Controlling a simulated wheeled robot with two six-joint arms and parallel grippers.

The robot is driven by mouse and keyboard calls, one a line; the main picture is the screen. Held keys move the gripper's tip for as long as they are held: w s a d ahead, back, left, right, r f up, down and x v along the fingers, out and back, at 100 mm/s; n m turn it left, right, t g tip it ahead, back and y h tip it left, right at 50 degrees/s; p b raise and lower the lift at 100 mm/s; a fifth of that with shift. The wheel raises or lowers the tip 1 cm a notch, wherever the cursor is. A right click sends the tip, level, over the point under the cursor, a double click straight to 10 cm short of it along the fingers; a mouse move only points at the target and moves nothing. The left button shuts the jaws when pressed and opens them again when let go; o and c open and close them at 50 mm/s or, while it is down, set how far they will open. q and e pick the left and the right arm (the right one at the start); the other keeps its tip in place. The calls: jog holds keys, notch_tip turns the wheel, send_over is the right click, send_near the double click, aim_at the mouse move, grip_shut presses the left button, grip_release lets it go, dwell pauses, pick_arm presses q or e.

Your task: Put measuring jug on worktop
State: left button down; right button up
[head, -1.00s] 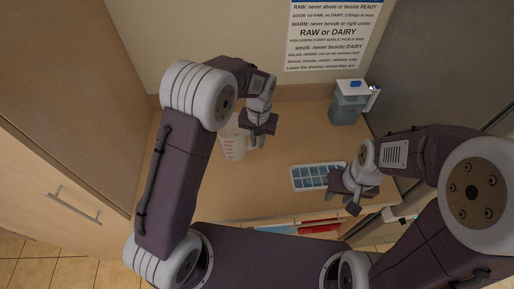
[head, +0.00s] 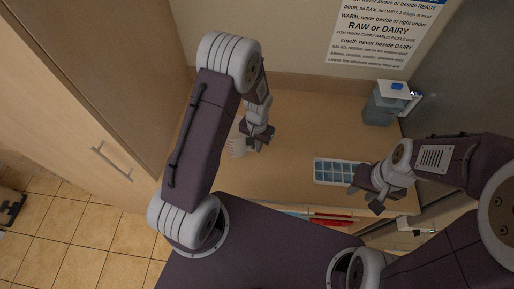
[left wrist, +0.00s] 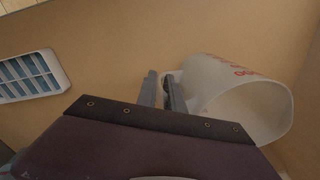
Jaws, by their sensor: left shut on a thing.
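The measuring jug (head: 236,146) is a pale, translucent vessel with red markings, at the left part of the worktop (head: 290,130). My left gripper (head: 252,146) is shut on it at its right side and partly covers it in the head view. In the left wrist view the jug (left wrist: 240,100) lies right of my left gripper's fingers (left wrist: 163,88), which close on its handle, and its wide mouth faces the camera. I cannot tell whether its base touches the worktop. My right gripper (head: 366,198) looks open and empty, just right of the ice tray.
A white ice tray (head: 335,170) with blue cells lies near the worktop's front; it also shows in the left wrist view (left wrist: 30,75). A blue-grey jug with a white lid (head: 385,105) stands at the back right. A tall cabinet borders the left. The middle is clear.

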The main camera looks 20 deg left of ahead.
pick_arm(q)
jog(key=shift+f, duration=0.3)
notch_tip(320, 180, down, 3)
jog(key=shift+s+r+p, duration=0.1)
jog(key=shift+r+p, duration=0.05)
jog(key=shift+p, duration=0.6)
jog(key=shift+f, duration=0.4)
jog(key=shift+w, duration=0.2)
jog(key=c, duration=1.9)
grip_release()
jog(key=shift+s+f, duration=0.1)
jog(key=shift+f, duration=0.05)
jog(key=o, duration=0.4)
jog(key=shift+o, duration=0.2)
